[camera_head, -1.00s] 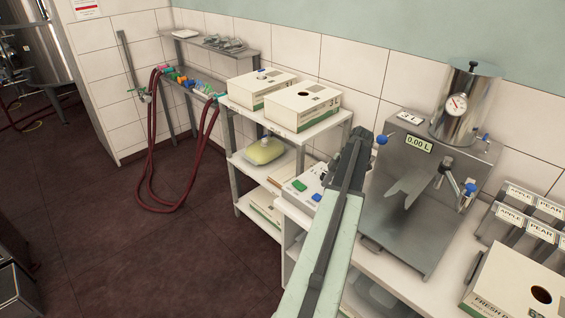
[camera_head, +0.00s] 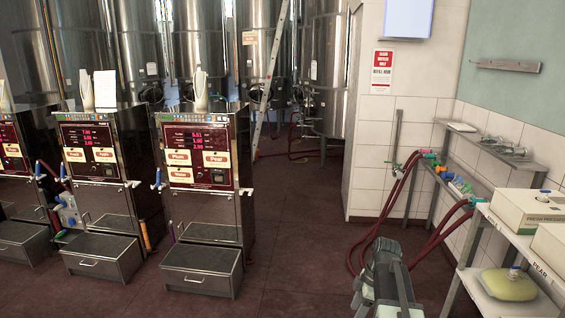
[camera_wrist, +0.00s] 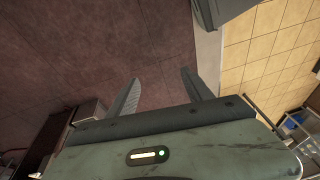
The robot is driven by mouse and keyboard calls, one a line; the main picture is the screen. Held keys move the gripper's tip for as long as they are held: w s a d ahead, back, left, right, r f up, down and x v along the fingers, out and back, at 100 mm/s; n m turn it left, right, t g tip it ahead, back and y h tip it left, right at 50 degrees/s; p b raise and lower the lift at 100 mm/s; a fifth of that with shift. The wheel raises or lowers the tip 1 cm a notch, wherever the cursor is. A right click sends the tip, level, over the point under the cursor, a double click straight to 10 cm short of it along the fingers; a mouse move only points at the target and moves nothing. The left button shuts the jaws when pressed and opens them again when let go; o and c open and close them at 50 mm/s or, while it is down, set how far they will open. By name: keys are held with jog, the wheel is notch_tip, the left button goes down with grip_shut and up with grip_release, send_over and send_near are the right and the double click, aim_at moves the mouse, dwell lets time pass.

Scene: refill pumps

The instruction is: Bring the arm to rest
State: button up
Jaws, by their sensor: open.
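My gripper (camera_wrist: 157,95) shows in the wrist view with its two fingers apart and nothing between them. Below the fingers in that view lies dark reddish floor, with a tiled wall to the right. In the head view part of my arm (camera_head: 388,275) stands low in the picture, right of centre, over the floor. The fingers cannot be made out there.
Several dispensing machines (camera_head: 205,170) with drawers stand at left. Steel tanks (camera_head: 200,50) line the back. Red hoses (camera_head: 385,225) hang by the wall. A white shelf (camera_head: 520,250) with boxes (camera_head: 530,208) stands at right. Floor (camera_head: 290,235) is clear in the middle.

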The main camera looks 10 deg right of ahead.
jog(key=s+a+m+h, duration=0.1)
jog(key=s+a+m, duration=0.2)
jog(key=a+m, duration=0.4)
jog(key=s+a+f+m+h, duration=0.1)
jog(key=s+a+m+h, duration=0.1)
jog(key=a+m, duration=0.5)
jog(key=shift+s+a+f, duration=0.25)
jog(key=shift+s+a, duration=0.3)
jog(key=shift+a, duration=0.7)
jog(key=shift+c, duration=0.3)
